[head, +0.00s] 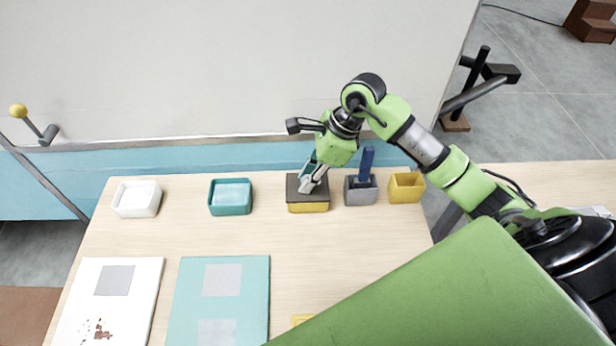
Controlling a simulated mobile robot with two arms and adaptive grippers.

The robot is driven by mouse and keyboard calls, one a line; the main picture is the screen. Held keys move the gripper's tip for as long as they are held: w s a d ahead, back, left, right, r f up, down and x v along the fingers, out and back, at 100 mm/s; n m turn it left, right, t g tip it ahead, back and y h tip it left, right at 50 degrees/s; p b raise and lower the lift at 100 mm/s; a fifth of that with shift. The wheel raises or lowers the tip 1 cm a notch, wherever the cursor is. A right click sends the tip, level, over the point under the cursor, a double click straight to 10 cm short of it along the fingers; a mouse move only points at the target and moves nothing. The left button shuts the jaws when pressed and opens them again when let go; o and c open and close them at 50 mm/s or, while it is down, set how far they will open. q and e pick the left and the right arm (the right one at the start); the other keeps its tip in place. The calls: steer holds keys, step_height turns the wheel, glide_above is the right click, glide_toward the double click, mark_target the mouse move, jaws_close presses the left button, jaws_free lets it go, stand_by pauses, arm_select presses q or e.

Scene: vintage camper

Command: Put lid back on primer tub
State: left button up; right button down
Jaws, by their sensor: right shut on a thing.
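A dark grey lid (294,191) sits level at the top of a yellow tub (308,208) near the back edge of the table. My right gripper (309,186) points down at the lid and is shut on it. I cannot tell whether the lid is seated or just above the rim. A grey tub (360,195) with a blue-handled tool (366,160) in it stands just to the right. No label shows which tub holds primer. My left gripper is not in view.
A small yellow tub (406,188), a teal tub (230,197) and a white tub (137,199) stand in the same row. A white panel (140,310) and a teal panel (250,300) lie in front at the left. The wooden table (330,255) is bare between.

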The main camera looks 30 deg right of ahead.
steer(key=shift+b, duration=0.3)
stand_by(0.5)
stand_by(0.4)
steer(key=c, duration=1.8)
jaws_free()
steer(key=shift+o, duration=0.2)
steer(key=o, duration=0.5)
steer(key=shift+c, duration=0.2)
steer(key=shift+r, duration=0.1)
steer(key=shift+r+p, duration=1.9)
steer(key=shift+r, duration=1.5)
